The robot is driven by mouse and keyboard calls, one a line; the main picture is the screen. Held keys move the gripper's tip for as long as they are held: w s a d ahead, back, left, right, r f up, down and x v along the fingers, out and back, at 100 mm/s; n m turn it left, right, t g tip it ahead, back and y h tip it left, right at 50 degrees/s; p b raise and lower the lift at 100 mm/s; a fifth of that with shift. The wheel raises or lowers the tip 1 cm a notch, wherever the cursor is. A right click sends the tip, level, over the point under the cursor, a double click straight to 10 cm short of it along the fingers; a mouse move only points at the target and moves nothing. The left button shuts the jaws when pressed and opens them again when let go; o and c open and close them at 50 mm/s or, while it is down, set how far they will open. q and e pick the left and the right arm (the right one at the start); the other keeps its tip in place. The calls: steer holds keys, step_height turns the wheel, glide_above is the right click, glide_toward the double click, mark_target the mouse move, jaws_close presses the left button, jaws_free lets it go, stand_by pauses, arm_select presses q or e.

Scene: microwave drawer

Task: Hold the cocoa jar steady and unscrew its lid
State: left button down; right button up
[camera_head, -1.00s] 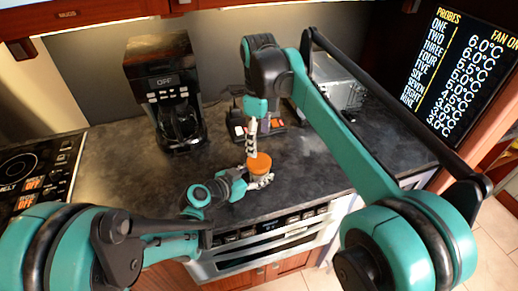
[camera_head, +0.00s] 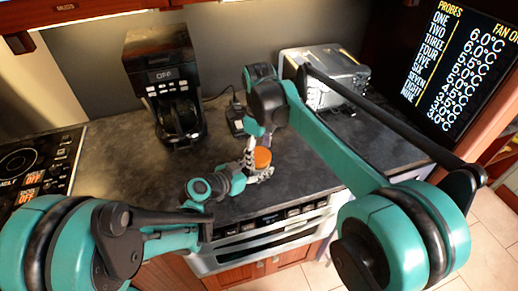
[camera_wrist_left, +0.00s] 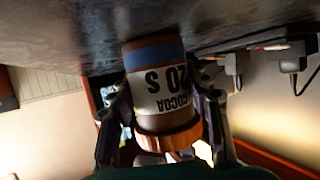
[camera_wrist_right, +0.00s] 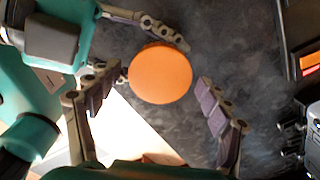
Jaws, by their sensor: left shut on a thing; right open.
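The cocoa jar (camera_wrist_left: 165,88) has a white label with black letters and a blue band; in the left wrist view it appears upside down. Its orange lid (camera_wrist_right: 160,73) is seen from above in the right wrist view and also shows in the head view (camera_head: 262,157). My left gripper (camera_wrist_left: 162,112) is shut around the jar's body at the counter. My right gripper (camera_wrist_right: 160,88) is open above the jar, its fingers spread to either side of the lid. Gaps show between lid and fingers, clearest on the right. In the head view the right gripper partly hides the jar.
A coffee maker (camera_head: 165,88) stands at the back left of the dark counter (camera_head: 125,180). A silver appliance (camera_head: 338,76) stands at the back right. A small black device with a cord (camera_head: 237,118) sits behind the jar. The cooktop (camera_head: 30,165) is at far left.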

steer(key=c, duration=1.2)
steer(key=n, duration=1.9)
steer(key=shift+n, duration=0.3)
steer(key=n, duration=0.4)
steer(key=shift+n, duration=0.3)
steer(key=n, duration=0.4)
steer(key=shift+r+n, duration=0.1)
steer(key=shift+n, duration=0.3)
steer(key=n, duration=0.4)
steer(key=shift+n, duration=0.3)
steer(key=n, duration=2)
steer(key=shift+r, duration=0.2)
